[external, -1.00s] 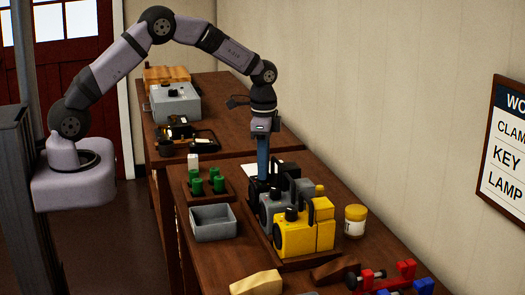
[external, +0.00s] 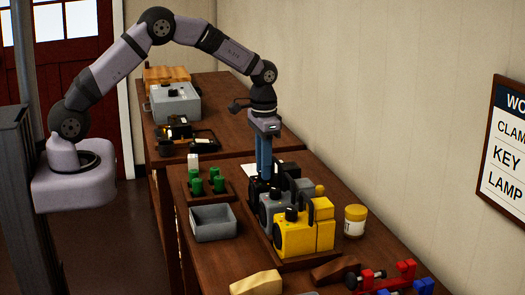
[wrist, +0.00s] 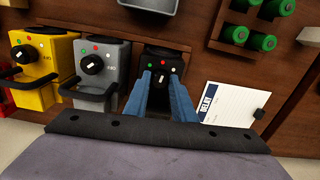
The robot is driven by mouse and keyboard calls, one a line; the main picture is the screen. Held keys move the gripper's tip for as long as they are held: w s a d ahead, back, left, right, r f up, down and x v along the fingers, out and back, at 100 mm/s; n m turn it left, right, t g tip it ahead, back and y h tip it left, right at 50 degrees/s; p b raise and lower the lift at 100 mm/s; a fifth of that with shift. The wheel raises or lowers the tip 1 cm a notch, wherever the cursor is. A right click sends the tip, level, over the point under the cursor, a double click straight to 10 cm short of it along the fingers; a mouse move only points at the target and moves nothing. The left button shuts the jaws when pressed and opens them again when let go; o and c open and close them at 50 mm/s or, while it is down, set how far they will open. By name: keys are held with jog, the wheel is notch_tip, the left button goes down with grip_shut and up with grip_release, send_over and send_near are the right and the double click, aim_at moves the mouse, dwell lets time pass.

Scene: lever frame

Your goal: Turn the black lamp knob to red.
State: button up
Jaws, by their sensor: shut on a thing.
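The black lamp (wrist: 163,60) stands at the right end of a row of three lamps in the wrist view. Its face carries small coloured dots, a red one among them. My gripper (wrist: 161,78) points down at this lamp, with its two blue fingers on either side of the black lamp knob (wrist: 160,80) and shut on it. The knob has a pale pointer mark, but I cannot tell surely which dot it faces. In the external view my gripper (external: 263,177) comes down at the black lamp (external: 256,190), which the grey lamp partly hides.
The grey lamp (wrist: 104,62) and yellow lamp (wrist: 48,58), with handles, stand beside the black one. A paper card (wrist: 228,103) lies on its other side. A grey bin (external: 212,223), green cylinders in a holder (external: 208,190) and a yellow-lidded jar (external: 355,221) stand nearby.

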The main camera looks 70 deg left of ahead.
jog(key=shift+n, duration=0.9)
jog(key=o, duration=1.1)
jog(key=shift+c, duration=0.2)
jog(key=shift+r+b, duration=1.25)
jog(key=shift+r, duration=2.5)
